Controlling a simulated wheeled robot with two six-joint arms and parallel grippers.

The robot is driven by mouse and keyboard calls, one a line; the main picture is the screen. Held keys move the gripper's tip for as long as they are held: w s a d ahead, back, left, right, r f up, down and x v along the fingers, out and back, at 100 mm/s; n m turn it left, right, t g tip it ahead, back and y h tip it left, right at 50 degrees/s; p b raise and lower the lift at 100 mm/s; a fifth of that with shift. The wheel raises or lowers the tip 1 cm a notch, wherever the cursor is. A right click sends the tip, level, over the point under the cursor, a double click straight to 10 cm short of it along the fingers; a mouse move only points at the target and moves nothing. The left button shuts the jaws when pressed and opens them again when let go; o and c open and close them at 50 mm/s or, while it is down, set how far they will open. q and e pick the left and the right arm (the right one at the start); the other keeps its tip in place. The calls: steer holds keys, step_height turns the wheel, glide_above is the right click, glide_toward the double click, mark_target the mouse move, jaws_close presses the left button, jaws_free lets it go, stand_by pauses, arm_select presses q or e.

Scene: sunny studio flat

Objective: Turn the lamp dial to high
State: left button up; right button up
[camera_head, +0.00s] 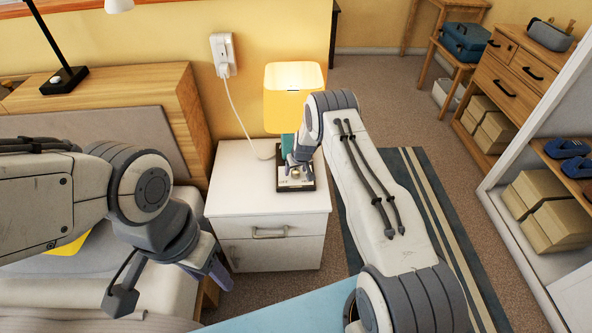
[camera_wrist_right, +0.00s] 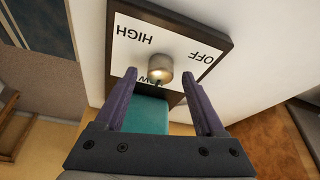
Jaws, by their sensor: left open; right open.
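The lamp (camera_head: 290,112) has a lit yellow shade and a teal body, and stands on a white nightstand (camera_head: 229,195). Its dial plate (camera_head: 308,186) is white with a dark frame at the lamp's foot. In the right wrist view the plate (camera_wrist_right: 140,50) reads HIGH, OFF and a partly covered LOW. The round metal knob (camera_wrist_right: 160,68) has a dark mark on its side facing LOW. My right gripper (camera_wrist_right: 159,76) is open, its fingers on either side of the knob; contact cannot be told. My left gripper (camera_head: 218,270) is open and empty near the bed.
A white cord runs from the lamp to a wall plug (camera_head: 223,55). The bed (camera_head: 150,290) lies at the left, with a black desk lamp (camera_head: 64,80) on its headboard. Shelves (camera_head: 545,180) with boxes stand at the right. The nightstand's left top is clear.

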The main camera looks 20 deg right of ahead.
steer(key=shift+w+f, duration=0.15)
steer(key=shift+f, duration=0.1)
jaws_close()
